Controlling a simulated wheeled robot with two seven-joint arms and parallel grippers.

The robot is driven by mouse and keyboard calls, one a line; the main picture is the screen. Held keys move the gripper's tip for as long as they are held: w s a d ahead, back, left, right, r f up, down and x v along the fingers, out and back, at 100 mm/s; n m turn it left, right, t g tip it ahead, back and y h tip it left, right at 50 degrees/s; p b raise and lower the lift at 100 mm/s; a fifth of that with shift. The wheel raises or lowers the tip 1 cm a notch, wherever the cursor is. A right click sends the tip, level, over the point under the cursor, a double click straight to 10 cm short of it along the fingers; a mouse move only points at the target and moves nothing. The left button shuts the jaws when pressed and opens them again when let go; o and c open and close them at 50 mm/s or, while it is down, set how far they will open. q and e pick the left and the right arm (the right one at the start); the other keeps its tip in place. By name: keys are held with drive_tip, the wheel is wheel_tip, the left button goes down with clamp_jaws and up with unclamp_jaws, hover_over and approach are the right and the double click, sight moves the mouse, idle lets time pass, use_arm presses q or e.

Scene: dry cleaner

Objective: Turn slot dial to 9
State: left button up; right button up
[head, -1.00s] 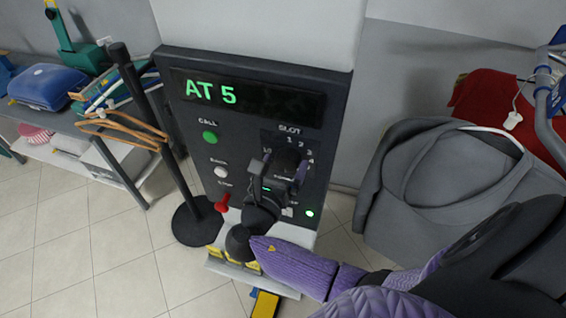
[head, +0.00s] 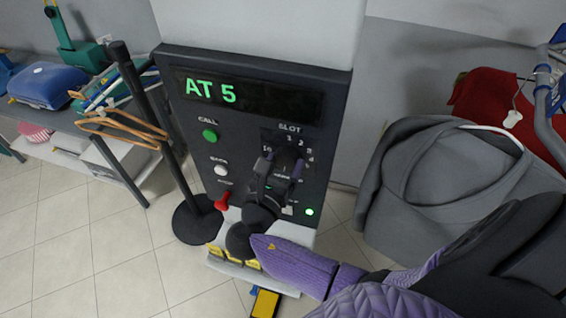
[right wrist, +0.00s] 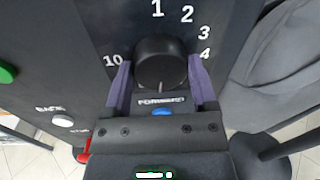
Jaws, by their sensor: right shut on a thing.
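The black slot dial (right wrist: 160,60) is on the dark control panel (head: 185,125), under the SLOT label, with 10, 1, 2, 3 and 4 readable around it in the right wrist view. A short pale line shows on its lower edge; the lower numbers are hidden. My right gripper (right wrist: 160,88) is shut on the dial, with one purple finger at its left side and one at its right. In the head view, the gripper (head: 281,165) covers much of the dial. The display (head: 250,98) reads AT 5. My left gripper is not in view.
A green CALL button (head: 210,136), a white BACK button (head: 221,171) and a red lever (head: 222,202) are left of the dial. A black post (head: 155,130) stands left of the panel. A grey garment (head: 425,175) hangs at the right.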

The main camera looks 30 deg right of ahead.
drive_tip(key=m, duration=0.5)
drive_tip(key=shift+s+y, duration=0.1)
drive_tip(key=shift+y, duration=0.2)
drive_tip(key=m+b, duration=0.1)
drive_tip(key=m, duration=0.3)
drive_tip(key=shift+m, duration=0.4)
drive_tip(key=shift+d+m, duration=0.1)
drive_tip(key=shift+m, duration=0.2)
drive_tip(key=o, duration=1.2)
drive_tip(key=shift+c, duration=0.2)
